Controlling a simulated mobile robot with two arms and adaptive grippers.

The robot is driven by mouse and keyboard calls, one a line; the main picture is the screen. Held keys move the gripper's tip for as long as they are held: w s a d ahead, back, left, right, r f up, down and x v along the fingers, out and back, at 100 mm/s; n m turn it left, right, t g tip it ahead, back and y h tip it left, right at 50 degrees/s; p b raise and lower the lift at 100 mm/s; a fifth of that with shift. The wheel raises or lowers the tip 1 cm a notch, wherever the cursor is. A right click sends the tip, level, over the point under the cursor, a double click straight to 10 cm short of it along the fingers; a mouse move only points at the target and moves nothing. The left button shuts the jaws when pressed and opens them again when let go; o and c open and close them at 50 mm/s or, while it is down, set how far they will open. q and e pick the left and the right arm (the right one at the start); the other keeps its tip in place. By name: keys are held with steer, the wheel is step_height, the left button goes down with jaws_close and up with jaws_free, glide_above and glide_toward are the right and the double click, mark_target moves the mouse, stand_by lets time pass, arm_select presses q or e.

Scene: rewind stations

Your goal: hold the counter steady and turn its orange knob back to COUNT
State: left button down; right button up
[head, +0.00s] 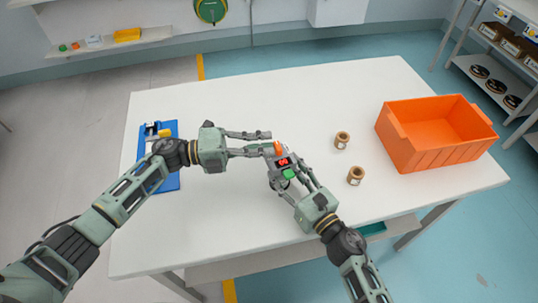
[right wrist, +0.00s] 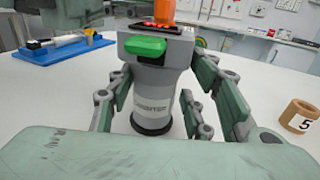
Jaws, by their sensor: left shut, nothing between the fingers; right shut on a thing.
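The counter (head: 284,162) stands upright on the white table, with a red-lit display, a green part on its side and an orange knob (head: 278,147) on top. In the right wrist view its grey body (right wrist: 155,78) and label face me; the knob (right wrist: 164,10) is cut off by the top edge. My right gripper (head: 287,174) is shut on the counter, one finger on each side of the body. My left gripper (head: 271,142) is shut with nothing between its fingers, its tips beside the knob. I cannot tell whether they touch it, and the knob's pointer setting is unreadable.
Two brown spools (head: 342,140) (head: 355,175) stand right of the counter. An orange bin (head: 398,150) is at the table's right. A blue board (head: 172,183) with a fixture lies at the left, partly behind my left arm. The table's front middle is clear.

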arm_select(q)
steer(key=m+g, duration=0.1)
steer(key=g, duration=0.1)
steer(key=shift+w+d+m+g, duration=0.1)
steer(key=shift+w+m+g, duration=0.3)
steer(key=shift+w, duration=0.1)
steer(key=shift+w+d, duration=0.1)
steer(key=shift+w, duration=0.1)
stand_by(1.4)
